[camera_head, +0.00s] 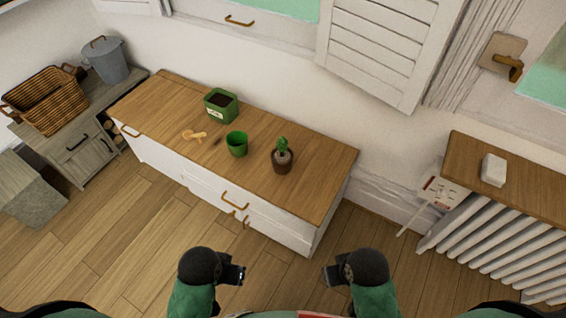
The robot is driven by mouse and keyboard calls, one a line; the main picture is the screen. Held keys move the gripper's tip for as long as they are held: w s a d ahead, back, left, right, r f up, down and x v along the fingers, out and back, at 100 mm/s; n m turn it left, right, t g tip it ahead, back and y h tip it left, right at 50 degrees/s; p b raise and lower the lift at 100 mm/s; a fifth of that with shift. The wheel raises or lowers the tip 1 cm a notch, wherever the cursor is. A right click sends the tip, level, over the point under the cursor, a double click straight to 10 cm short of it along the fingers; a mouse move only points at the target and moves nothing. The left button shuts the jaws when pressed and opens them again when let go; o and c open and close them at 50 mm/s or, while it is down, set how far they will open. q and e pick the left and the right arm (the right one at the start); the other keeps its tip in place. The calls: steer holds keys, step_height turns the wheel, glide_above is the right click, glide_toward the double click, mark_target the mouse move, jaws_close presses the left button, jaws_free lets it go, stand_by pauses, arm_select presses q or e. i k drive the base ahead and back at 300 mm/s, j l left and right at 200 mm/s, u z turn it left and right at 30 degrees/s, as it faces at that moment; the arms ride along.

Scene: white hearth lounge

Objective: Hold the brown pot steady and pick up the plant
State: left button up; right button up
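The brown pot (282,166) stands upright near the right end of the wooden cabinet top. A small green plant (282,145) sits in it, with a greyish layer around its base. My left gripper (243,274) and my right gripper (326,277) are both in front of the cabinet, low in the view and apart from the pot and plant. They face each other with empty space between them. Neither touches anything. The fingers are too small to tell whether they are open or shut.
On the cabinet top (318,187) stand an empty-looking green pot (237,143), a green soil container (221,105) and a small light-wood item (194,135). A wicker basket (47,101) and a metal bucket (106,61) are at the left. A radiator (500,248) is at the right.

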mark_target(282, 157)
steer(key=z, duration=0.5)
steer(key=i+j+z, duration=0.1)
steer(key=j+z, duration=0.9)
steer(key=k+j+z, duration=0.1)
steer(key=j+z, duration=0.4)
steer(key=k+j, duration=0.1)
steer(key=j, duration=0.3)
steer(key=k+j, duration=0.1)
steer(key=j, duration=0.3)
steer(key=k+j+z, duration=0.1)
steer(key=j, duration=0.3)
steer(key=k+j, duration=0.15)
steer(key=j, duration=0.25)
steer(key=k+j, duration=0.15)
steer(key=j, duration=0.25)
steer(key=k+j+z, duration=0.1)
steer(key=j, duration=0.3)
